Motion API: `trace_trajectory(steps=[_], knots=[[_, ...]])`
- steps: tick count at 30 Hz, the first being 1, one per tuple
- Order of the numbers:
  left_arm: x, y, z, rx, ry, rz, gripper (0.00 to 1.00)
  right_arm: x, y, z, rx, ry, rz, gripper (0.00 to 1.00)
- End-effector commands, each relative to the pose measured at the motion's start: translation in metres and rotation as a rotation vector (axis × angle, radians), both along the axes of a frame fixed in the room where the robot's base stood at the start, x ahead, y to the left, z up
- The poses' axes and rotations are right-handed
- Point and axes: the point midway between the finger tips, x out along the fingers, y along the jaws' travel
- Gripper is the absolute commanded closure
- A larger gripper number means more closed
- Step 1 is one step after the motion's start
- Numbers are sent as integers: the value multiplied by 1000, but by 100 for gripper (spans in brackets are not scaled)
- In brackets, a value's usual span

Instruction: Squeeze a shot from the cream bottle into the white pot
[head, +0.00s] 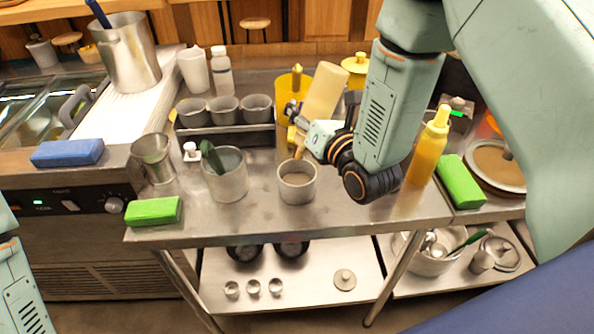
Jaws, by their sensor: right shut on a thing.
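The cream bottle (325,88) is a pale cream squeeze bottle. It is tilted upside down, its base up and to the right and its nozzle pointing down to the left. My right gripper (308,130) is shut on it; the fingers are partly hidden by my wrist. The white pot (297,195) looks light grey and stands upright on the steel table below. The nozzle tip is just above the pot's back rim; I cannot tell whether they touch. Something beige shows inside the pot. Only a link of my left arm shows at the left edge, without its gripper.
A larger metal pot (228,185) with a green-handled tool stands left of the white pot. A yellow bottle (428,150) and green sponge (460,182) are on the right. A rack of cups (225,135) and a yellow container (283,100) are behind.

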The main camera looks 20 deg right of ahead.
Motion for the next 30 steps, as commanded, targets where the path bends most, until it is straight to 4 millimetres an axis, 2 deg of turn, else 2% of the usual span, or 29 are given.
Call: trace_trajectory(steps=[7,16,25,30], knots=[[0,0,3,0,0,0,60,0,0,4,0,-2,0,70],[0,0,21,0,0,0,60,0,0,27,0,-2,0,69],[0,0,19,0,0,0,60,1,0,26,-1,-2,1,68],[0,0,14,0,0,0,60,8,6,34,-16,-9,54,68]])
